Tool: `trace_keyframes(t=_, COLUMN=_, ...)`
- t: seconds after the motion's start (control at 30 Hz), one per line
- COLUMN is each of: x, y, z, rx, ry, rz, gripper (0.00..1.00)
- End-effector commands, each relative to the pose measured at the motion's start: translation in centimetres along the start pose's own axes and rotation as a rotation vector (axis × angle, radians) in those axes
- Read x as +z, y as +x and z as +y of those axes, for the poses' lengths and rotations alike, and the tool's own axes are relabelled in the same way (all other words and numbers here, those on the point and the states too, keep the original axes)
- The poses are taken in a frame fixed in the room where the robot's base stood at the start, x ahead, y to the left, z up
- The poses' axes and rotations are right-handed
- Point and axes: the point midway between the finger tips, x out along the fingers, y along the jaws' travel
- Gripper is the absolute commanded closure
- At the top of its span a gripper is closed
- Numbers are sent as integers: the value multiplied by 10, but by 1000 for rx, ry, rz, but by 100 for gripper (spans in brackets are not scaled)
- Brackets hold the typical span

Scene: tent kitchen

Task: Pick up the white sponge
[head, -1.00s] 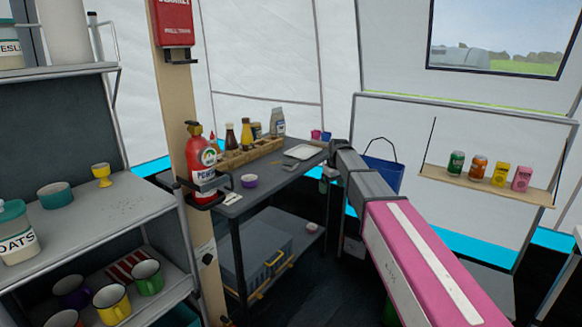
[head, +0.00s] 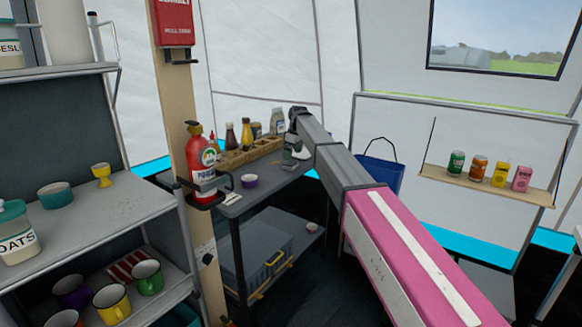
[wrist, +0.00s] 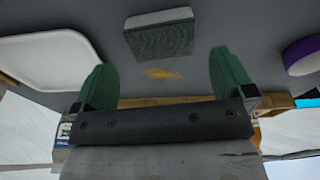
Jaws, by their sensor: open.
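The white sponge (wrist: 160,34) shows in the wrist view as a pale block with a grey, rough side. It lies on the dark grey table top, near the top middle of the picture. My gripper (wrist: 163,62) has its two green fingers spread wide, with nothing between them. The sponge is beyond the fingertips, roughly centred on the gap, and apart from both fingers. In the head view my gripper (head: 291,157) is over the right part of the grey table (head: 232,207). I cannot make out the sponge there.
A white tray (wrist: 48,60) lies left of the sponge in the wrist view, and a purple bowl (wrist: 303,55) lies to the right. A wooden rack (head: 236,157) with bottles stands along the table's back. A red fire extinguisher (head: 200,170) hangs on the post at left.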

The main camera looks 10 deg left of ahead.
Motion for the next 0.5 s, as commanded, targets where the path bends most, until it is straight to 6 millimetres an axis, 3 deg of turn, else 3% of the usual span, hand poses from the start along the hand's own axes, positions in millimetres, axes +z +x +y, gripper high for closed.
trace_keyframes(t=0.17, x=0, y=11, z=-1, rx=0, ry=0, rz=-1, gripper=0)
trace_keyframes(t=0.5, x=0, y=52, z=-2, rx=0, ry=1, rz=0, gripper=0)
